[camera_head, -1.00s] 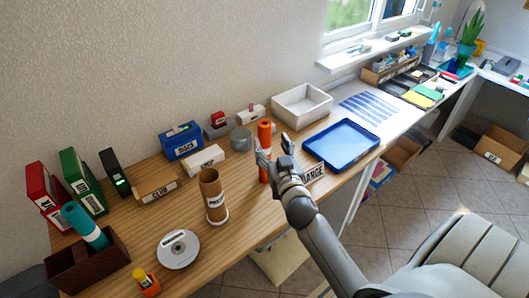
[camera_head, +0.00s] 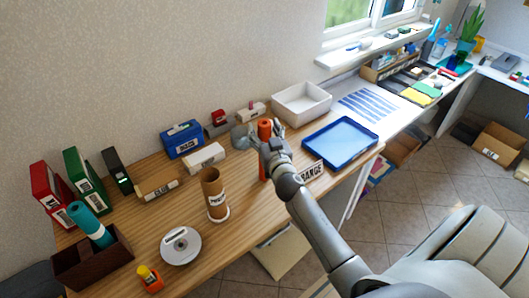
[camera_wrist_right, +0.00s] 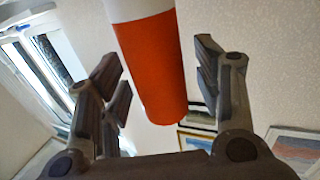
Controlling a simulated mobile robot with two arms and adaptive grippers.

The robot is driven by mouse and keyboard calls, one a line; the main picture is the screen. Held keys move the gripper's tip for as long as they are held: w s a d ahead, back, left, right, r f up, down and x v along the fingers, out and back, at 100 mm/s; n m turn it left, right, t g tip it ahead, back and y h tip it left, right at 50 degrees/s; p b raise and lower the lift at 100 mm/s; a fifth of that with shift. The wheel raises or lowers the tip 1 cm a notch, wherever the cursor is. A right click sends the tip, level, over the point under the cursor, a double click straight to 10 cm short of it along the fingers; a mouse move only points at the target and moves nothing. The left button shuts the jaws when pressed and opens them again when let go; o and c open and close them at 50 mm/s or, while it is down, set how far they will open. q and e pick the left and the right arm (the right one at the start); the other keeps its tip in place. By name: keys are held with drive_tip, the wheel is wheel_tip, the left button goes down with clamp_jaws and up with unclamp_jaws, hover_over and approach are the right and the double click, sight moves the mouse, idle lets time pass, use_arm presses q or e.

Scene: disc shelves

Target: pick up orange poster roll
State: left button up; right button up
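The orange poster roll (camera_head: 264,129) stands upright on the wooden desk, its lower part partly hidden behind my right gripper (camera_head: 267,135). In the right wrist view the roll (camera_wrist_right: 156,70) is orange with a white band and lies between the two fingers of my right gripper (camera_wrist_right: 160,78). Narrow gaps show between the roll and the fingers, so the gripper is open around it. A white label card (camera_head: 311,171), whose visible letters end in "ANGE", stands right of the roll. My left gripper is not in view.
A brown tube (camera_head: 214,192) stands left of my gripper. A grey round container (camera_head: 240,138) is close behind left. A blue tray (camera_head: 341,142) lies to the right and a white bin (camera_head: 301,101) behind. A disc (camera_head: 180,246) lies near the front edge.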

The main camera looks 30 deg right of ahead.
drive_tip(key=c, duration=0.9)
drive_tip(key=shift+c, duration=1)
drive_tip(key=shift+r, duration=0.1)
